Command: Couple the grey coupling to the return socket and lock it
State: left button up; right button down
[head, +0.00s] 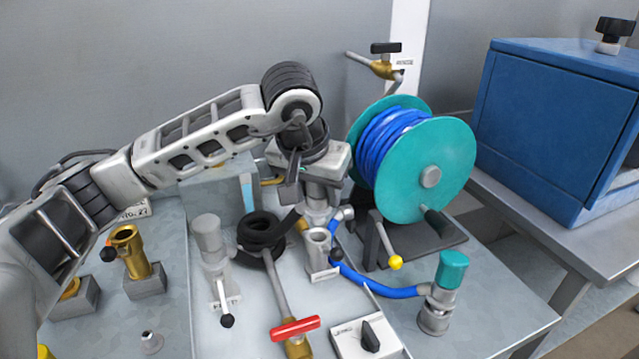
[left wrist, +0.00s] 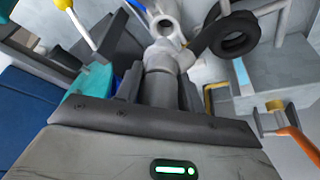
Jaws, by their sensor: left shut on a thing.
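My left gripper (head: 318,180) points down over the middle of the bench, its jaws shut on the grey coupling (head: 316,208). In the left wrist view the coupling (left wrist: 162,58) sits between my dark fingers (left wrist: 160,95). Just below it in the head view stands an open-topped grey socket (head: 318,243) with a black-knobbed lever (head: 337,255). The coupling appears above this socket, not seated; the exact gap is hard to judge. Another grey upright fitting (head: 211,245) with a black-knobbed lever stands to the left. The labels are too small to read, so which is the return socket is unclear.
A teal reel (head: 430,170) with blue hose stands behind right. A teal-capped fitting (head: 443,290) is at front right. A black hose coil (head: 260,232), red-handled valve (head: 295,329), switch box (head: 366,338) and brass fitting (head: 135,255) surround the work area. A blue cabinet (head: 550,120) stands right.

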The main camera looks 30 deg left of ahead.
pick_arm(q)
jog(key=shift+f+b, duration=0.35)
jog(key=shift+f, duration=0.5)
jog(key=shift+f, duration=0.1)
jog(key=shift+f+b, duration=0.2)
jog(key=shift+b, duration=0.2)
jog(key=shift+f+b, duration=0.15)
jog(key=shift+b, duration=0.15)
jog(key=shift+f, duration=0.15)
jog(key=shift+f+b, duration=1)
jog(key=shift+b, duration=0.05)
